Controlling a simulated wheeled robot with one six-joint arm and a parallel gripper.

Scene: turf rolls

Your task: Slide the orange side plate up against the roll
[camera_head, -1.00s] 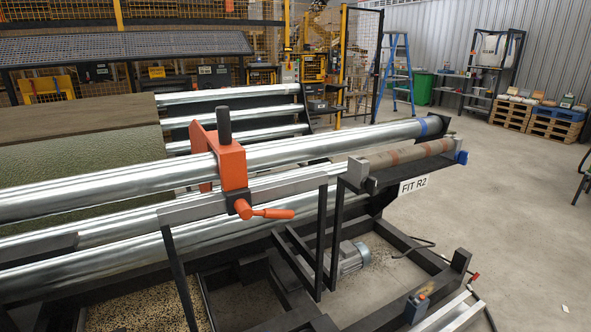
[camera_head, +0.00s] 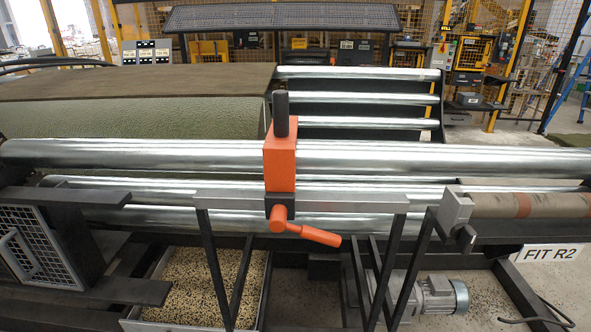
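The orange side plate (camera_head: 281,165) sits on a grey rail in front of the long steel rollers. A black upright handle (camera_head: 281,115) stands on its top, and an orange clamp lever (camera_head: 318,236) points right and slightly down at its front. The green turf roll (camera_head: 130,116) lies behind the front roller, to the left, with a brown flat sheet or strip (camera_head: 130,83) over its top. In the picture the plate's upper part stands close to the roll's right end; whether they touch I cannot tell. My gripper is not in view.
The grey rail (camera_head: 350,202) runs left and right on slanted black legs. A mesh-fronted box (camera_head: 40,245) stands left, a granule tray (camera_head: 205,280) and motor (camera_head: 435,296) below.

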